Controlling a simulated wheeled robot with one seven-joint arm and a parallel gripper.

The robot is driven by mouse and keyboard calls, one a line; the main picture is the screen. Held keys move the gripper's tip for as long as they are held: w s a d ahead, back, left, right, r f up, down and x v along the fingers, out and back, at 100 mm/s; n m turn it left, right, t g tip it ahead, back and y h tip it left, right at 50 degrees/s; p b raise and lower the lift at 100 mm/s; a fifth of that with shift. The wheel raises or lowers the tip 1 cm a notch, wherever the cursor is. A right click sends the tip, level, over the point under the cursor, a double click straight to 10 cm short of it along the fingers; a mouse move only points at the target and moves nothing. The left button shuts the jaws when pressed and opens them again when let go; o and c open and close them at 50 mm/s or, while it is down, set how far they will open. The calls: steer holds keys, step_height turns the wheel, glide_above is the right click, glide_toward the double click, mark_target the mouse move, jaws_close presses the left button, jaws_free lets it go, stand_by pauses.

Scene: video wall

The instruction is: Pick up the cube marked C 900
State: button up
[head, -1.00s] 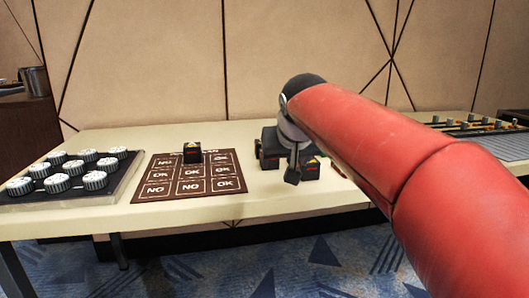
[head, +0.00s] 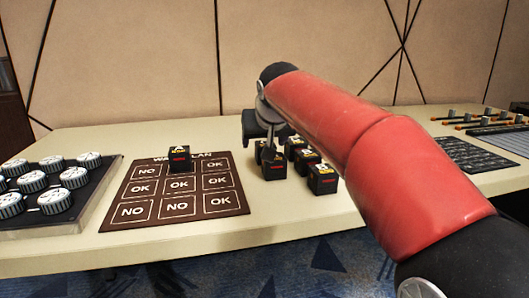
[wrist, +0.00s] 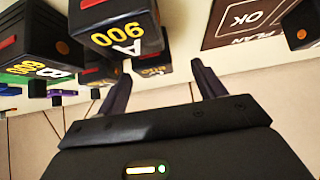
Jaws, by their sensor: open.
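Several black cubes with yellow and red markings stand in a group right of the plan board in the head view: a front-left one (head: 274,168), a front-right one (head: 322,179) and others behind. I cannot make out which is C 900. In the wrist view, upside down, a near cube (wrist: 122,27) reads A 900 and a left cube (wrist: 38,62) shows a B with blurred digits. My gripper (head: 262,148) is over the group's left side, open and empty. Its two fingers show apart in the wrist view (wrist: 162,70).
One more black cube (head: 179,159) stands on the brown plan board (head: 207,206) with NO and OK squares. The table's front strip (head: 270,229) is clear.

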steer(key=x, duration=0.5)
steer(key=shift+w+d+f+b, duration=0.1)
steer(key=shift+w+d+b, duration=0.15)
steer(key=shift+d+b, duration=0.05)
steer(key=c, duration=1.1)
